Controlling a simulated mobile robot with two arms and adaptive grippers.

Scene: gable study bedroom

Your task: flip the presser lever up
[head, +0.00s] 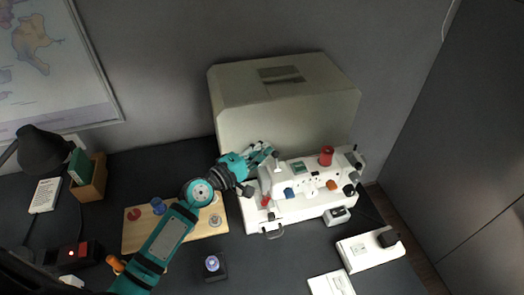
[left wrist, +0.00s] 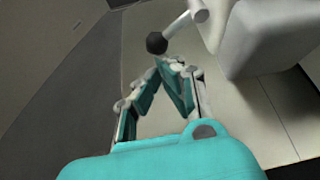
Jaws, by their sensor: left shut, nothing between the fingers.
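The white sewing machine (head: 312,187) stands on the dark desk. My left gripper (head: 268,151) is at the back of its left, needle end, in front of the beige case. Its fingers are shut and empty. In the left wrist view the fingertips (left wrist: 168,62) meet just below a black ball (left wrist: 156,43) on the end of a pale rod (left wrist: 186,25), which looks like the presser lever. The rod slants down to the left from the machine's pale body (left wrist: 268,40). I cannot tell whether the fingertips touch the ball. In the head view my gripper and the machine hide the lever.
The beige case (head: 285,100) stands close behind the machine. A wooden board (head: 137,239) with small items lies under my left arm. A red thread spool (head: 326,156) stands on top of the machine. A white foot pedal (head: 359,253) and a dark pincushion holder (head: 214,266) are in front.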

